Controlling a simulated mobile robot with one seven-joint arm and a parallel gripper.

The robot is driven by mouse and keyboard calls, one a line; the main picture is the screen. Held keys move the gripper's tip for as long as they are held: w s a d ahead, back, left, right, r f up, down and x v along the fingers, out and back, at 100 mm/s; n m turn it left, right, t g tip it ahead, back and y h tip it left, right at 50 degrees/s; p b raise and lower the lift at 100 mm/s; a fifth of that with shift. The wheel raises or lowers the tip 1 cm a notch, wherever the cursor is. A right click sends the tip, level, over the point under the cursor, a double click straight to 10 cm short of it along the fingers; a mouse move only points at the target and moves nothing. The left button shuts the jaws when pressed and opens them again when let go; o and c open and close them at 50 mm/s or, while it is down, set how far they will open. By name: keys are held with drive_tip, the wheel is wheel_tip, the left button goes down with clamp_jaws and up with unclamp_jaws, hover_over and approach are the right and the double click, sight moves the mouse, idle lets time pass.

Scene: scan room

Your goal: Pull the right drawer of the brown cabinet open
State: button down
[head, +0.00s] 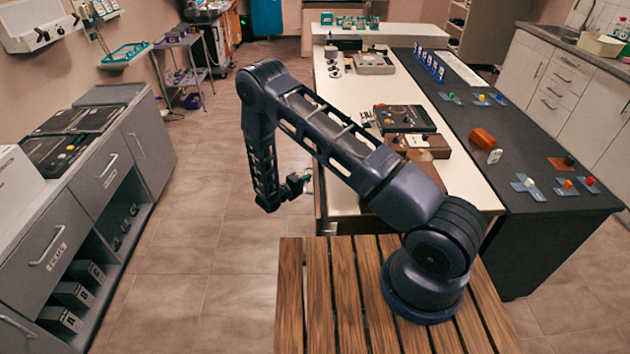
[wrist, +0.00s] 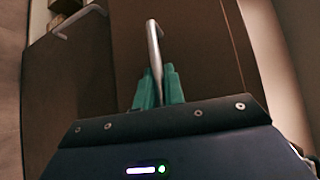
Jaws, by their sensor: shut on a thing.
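The brown cabinet (head: 320,205) stands under the white-topped table, and mostly its edge shows in the head view. In the wrist view a brown drawer front (wrist: 195,55) fills the middle, with an upright metal bar handle (wrist: 154,45) on it. My gripper (wrist: 158,85) has its green fingers closed around this handle. In the head view my gripper (head: 303,183) is low beside the cabinet, its fingertips hard to make out. Another brown front (wrist: 65,85) with its own handle (wrist: 78,20) is at the left of the wrist view. I cannot tell how far the held drawer is out.
The white tabletop (head: 345,150) carries several devices above the cabinet. A dark counter (head: 520,215) runs along its right. A grey cabinet (head: 125,165) stands at the left. The tiled floor (head: 205,205) between them is clear.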

drive_tip(key=a, duration=3.3)
drive_tip(key=shift+a, duration=0.4)
drive_tip(key=c, duration=1.8)
unclamp_jaws()
drive_tip(key=shift+o, duration=0.2)
drive_tip(key=v, duration=1)
drive_tip(key=shift+s+a, duration=0.25)
drive_tip(key=shift+s, duration=0.05)
drive_tip(key=shift+r, duration=0.15)
